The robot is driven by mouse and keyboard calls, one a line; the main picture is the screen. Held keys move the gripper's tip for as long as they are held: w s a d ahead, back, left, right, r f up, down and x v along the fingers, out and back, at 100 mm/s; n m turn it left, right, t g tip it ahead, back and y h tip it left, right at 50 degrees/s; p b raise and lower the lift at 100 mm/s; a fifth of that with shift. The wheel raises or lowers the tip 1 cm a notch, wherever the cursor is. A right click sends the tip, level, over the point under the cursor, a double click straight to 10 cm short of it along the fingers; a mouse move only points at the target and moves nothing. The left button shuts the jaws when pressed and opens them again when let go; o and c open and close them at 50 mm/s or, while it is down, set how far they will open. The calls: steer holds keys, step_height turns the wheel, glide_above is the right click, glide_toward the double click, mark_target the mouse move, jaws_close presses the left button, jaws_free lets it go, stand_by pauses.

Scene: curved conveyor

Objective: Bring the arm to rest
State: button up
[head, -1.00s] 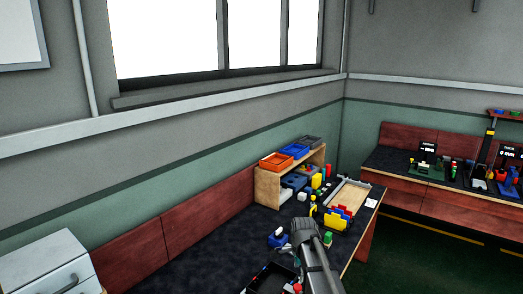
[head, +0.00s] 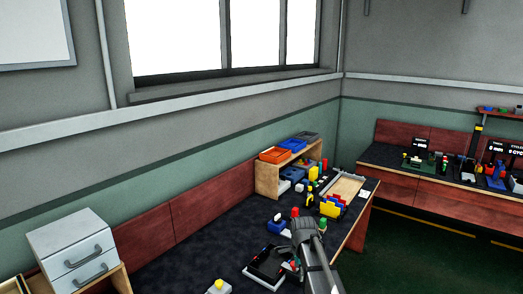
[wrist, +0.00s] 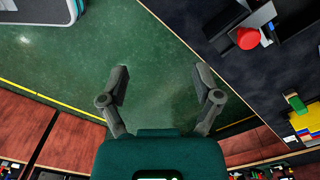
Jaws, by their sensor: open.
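My gripper (wrist: 162,88) shows in the wrist view with its two dark fingers spread wide apart. Nothing is between the fingers; below them is the green floor (wrist: 75,60). The dark worktop edge runs diagonally to the right of the fingers. In the head view my grey arm (head: 316,262) reaches up from the bottom edge over the front of the worktop (head: 215,238); the fingers cannot be made out there.
A black tray (head: 250,273) lies left of my arm. Beyond stand a shelf with bins (head: 266,179), a wooden tray (head: 345,186) and colored blocks (head: 331,206). A white drawer unit (head: 72,245) is at left. A second bench (head: 420,187) stands at right, with open floor between.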

steer(key=s+d+f+n+b, duration=0.1)
steer(key=s+n, duration=0.7)
steer(key=s, duration=0.1)
steer(key=s+d+f+n+b, duration=0.1)
steer(key=s+d+n, duration=0.1)
steer(key=s+n, duration=0.6)
steer(key=shift+s+d, duration=0.3)
steer(key=shift+s, duration=0.7)
stand_by(0.5)
